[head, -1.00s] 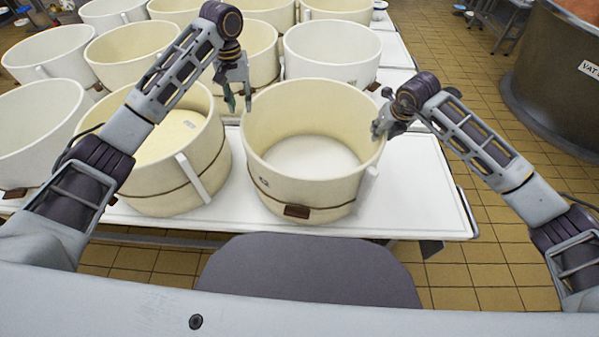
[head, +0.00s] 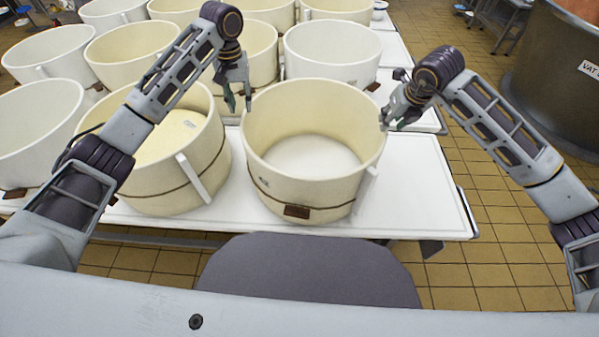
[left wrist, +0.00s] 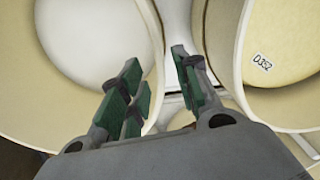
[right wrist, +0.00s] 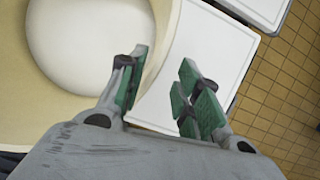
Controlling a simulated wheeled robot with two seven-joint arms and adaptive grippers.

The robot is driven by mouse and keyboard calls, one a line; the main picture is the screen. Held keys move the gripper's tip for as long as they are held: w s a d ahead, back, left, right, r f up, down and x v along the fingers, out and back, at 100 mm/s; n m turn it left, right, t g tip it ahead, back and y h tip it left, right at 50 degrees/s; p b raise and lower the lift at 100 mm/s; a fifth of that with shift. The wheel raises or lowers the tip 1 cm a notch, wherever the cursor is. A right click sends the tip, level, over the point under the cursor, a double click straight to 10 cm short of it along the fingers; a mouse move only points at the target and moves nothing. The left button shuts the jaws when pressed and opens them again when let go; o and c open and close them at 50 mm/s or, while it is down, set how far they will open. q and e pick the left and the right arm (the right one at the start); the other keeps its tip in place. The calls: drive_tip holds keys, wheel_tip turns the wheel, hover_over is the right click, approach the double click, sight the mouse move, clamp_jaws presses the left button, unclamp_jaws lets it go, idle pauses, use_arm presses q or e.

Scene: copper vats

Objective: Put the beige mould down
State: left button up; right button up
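The beige mould (head: 315,190) is a large round open tub with a white floor. It stands upright on the white table (head: 415,200). It also shows in the left wrist view (left wrist: 85,60) and the right wrist view (right wrist: 85,50). My left gripper (head: 239,103) is open at the mould's left rim; in the left wrist view its fingers are apart (left wrist: 155,85), with the rim seen between them. My right gripper (head: 386,124) is open at the right rim; in the right wrist view its fingers are spread (right wrist: 162,80) with nothing gripped.
Another beige mould (head: 165,190), labelled inside, stands close on the left. Several more beige and white moulds (head: 333,55) fill the tables behind. The table is clear right of the central mould. A dark vat (head: 555,90) stands on the tiled floor at right.

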drive_tip(key=shift+v, duration=1.95)
use_arm(q)
drive_tip(key=shift+a, duration=0.1)
use_arm(e)
drive_tip(key=shift+r, duration=0.1)
